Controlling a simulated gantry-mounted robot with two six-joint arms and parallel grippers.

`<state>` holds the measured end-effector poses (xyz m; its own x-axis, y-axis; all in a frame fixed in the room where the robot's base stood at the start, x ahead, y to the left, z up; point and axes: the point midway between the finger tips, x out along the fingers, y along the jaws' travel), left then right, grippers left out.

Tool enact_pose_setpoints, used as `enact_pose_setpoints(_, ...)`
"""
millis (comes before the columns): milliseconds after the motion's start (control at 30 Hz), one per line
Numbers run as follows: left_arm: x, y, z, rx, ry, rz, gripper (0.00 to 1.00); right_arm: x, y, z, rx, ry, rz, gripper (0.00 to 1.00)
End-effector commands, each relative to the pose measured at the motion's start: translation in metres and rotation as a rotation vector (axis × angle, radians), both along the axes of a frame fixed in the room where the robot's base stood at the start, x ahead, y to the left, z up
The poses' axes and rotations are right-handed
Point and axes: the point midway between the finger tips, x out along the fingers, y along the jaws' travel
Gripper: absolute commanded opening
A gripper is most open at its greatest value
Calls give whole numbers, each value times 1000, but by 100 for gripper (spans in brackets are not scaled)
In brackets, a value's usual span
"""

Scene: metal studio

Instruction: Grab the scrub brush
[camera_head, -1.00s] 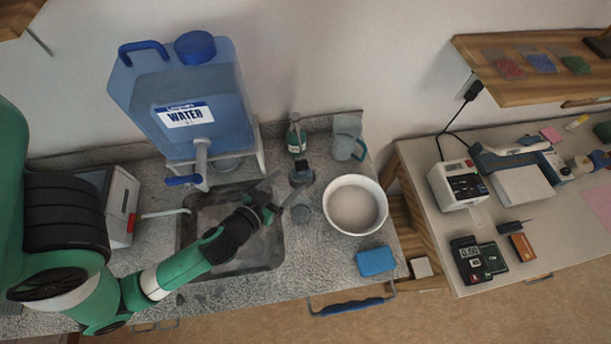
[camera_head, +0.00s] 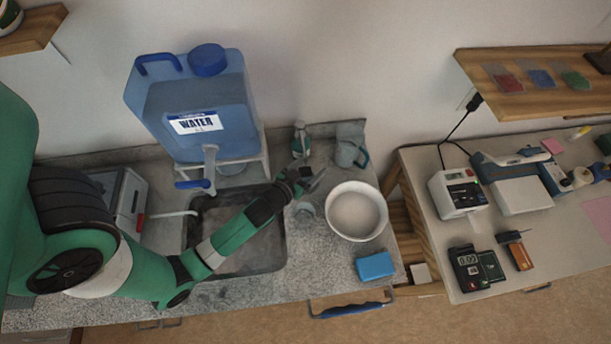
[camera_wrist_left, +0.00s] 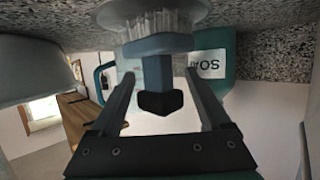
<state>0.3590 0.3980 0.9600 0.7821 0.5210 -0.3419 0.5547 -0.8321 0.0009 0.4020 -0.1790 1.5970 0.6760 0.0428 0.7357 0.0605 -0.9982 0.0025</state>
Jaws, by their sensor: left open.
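The scrub brush (camera_wrist_left: 156,72) shows in the left wrist view, with a blue-grey body, a dark handle end and pale bristles against a round grey-white piece. My left gripper (camera_wrist_left: 160,82) is open, with one finger on each side of the brush and visible gaps between. In the head view, my left gripper (camera_head: 312,182) is over the counter between the sink and the white bowl, and it hides most of the brush. I cannot tell how near the fingers are in depth. My right gripper is not in view.
A soap bottle (camera_head: 300,142) and a grey jug (camera_head: 350,146) stand close behind. The white bowl (camera_head: 357,193) is just right, with a blue sponge (camera_head: 375,267) in front. A water tank (camera_head: 195,105) stands behind the sink (camera_head: 250,262).

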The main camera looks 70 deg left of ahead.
Motion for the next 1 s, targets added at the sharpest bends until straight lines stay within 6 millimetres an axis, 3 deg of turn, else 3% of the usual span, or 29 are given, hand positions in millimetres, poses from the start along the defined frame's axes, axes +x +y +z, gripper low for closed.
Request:
enact_pose_setpoints(233,2,2,-1,0,0,0,78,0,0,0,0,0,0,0)
enact_pose_setpoints(667,2,1,-1,1,1,0,1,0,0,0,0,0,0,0)
enact_pose_setpoints(1000,2,1,0,1,1,0,0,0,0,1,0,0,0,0)
